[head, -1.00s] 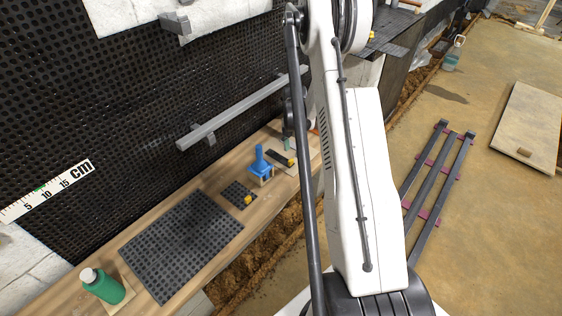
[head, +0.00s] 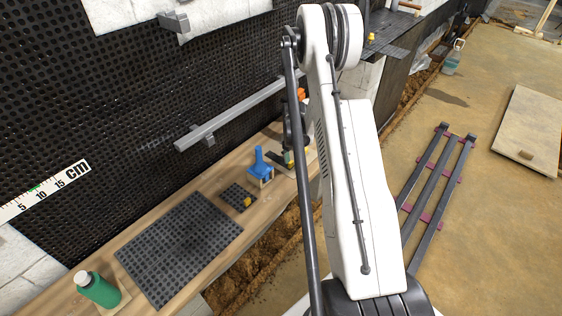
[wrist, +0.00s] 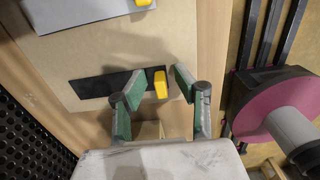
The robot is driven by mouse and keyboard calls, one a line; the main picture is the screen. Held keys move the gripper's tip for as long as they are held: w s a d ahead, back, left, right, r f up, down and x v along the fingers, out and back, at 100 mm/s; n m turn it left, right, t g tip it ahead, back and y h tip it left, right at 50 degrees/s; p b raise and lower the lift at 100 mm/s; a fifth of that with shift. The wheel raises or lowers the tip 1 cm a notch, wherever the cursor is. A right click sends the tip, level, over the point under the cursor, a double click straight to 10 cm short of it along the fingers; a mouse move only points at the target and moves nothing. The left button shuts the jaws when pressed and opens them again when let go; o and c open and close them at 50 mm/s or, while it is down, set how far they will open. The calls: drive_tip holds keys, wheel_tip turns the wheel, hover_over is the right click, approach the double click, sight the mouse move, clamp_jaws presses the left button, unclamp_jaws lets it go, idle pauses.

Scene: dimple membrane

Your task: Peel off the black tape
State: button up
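The black tape (wrist: 100,84) is a flat dark strip on a beige board (wrist: 85,45) in the wrist view. A yellow tab (wrist: 160,84) sits at its right end. My gripper (wrist: 157,88) is open, with green-padded fingers on either side of the yellow tab. I see no clear contact with the tab, and the height above the board is hard to judge. In the head view my gripper (head: 291,157) is low over the far part of the wooden bench and mostly covers the tape.
A blue tool (head: 260,165) on a small wooden stand is just left of my gripper. A small dimpled piece (head: 233,194), a large dimpled sheet (head: 180,248) and a green bottle (head: 97,289) lie nearer. The dimpled wall and a grey rail (head: 235,113) border the bench.

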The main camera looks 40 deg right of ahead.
clamp_jaws()
drive_tip(key=shift+r, duration=0.25)
drive_tip(key=shift+r+p, duration=0.55)
drive_tip(key=shift+r, duration=1.25)
drive_tip(key=shift+r, duration=0.1)
drive_tip(key=shift+r+p, duration=0.85)
drive_tip(key=shift+r, duration=1.5)
